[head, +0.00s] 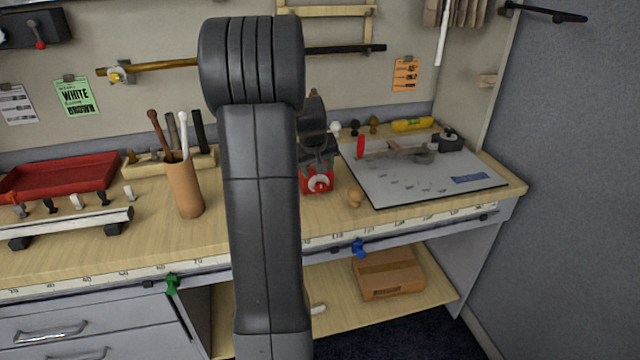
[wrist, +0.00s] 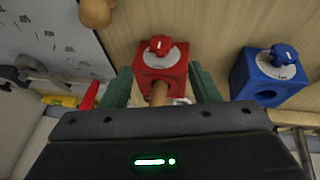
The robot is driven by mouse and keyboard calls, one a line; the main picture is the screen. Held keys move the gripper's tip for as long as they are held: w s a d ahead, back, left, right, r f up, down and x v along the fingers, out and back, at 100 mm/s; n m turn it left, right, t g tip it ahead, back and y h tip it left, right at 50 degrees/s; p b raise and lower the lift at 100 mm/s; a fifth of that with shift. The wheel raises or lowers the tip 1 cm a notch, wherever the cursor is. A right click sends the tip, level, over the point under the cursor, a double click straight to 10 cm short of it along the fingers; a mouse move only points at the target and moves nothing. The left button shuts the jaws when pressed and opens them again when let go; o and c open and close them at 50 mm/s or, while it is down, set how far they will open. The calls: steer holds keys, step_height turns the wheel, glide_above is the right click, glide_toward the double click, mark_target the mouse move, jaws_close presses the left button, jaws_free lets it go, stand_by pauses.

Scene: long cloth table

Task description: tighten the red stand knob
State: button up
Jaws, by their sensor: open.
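The red stand is a red block on the table, with a red knob (wrist: 160,45) on a pale round dial on its face. In the wrist view the red stand (wrist: 176,75) is near the centre, with a wooden rod (wrist: 158,94) at its hole. In the head view the red stand (head: 307,184) shows just right of my arm, its knob (head: 319,184) facing out. My gripper (wrist: 160,71) is open, its green fingers apart at either side of the red block's lower part in the picture. Nothing shows gripped. I cannot tell whether the fingers touch the block.
A blue stand (wrist: 246,77) with a blue knob (wrist: 284,54) is right of the red one in the wrist view. A wooden knob-like piece (head: 355,197) and a grey board (head: 395,185) lie right of the red stand. A cup of tools (head: 184,190) and red tray (head: 60,178) are left.

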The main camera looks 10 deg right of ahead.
mark_target(321, 187)
steer(key=p+x, duration=0.1)
steer(key=x, duration=0.9)
steer(key=shift+w+f, duration=0.1)
steer(key=shift+f, duration=0.15)
steer(key=c, duration=1)
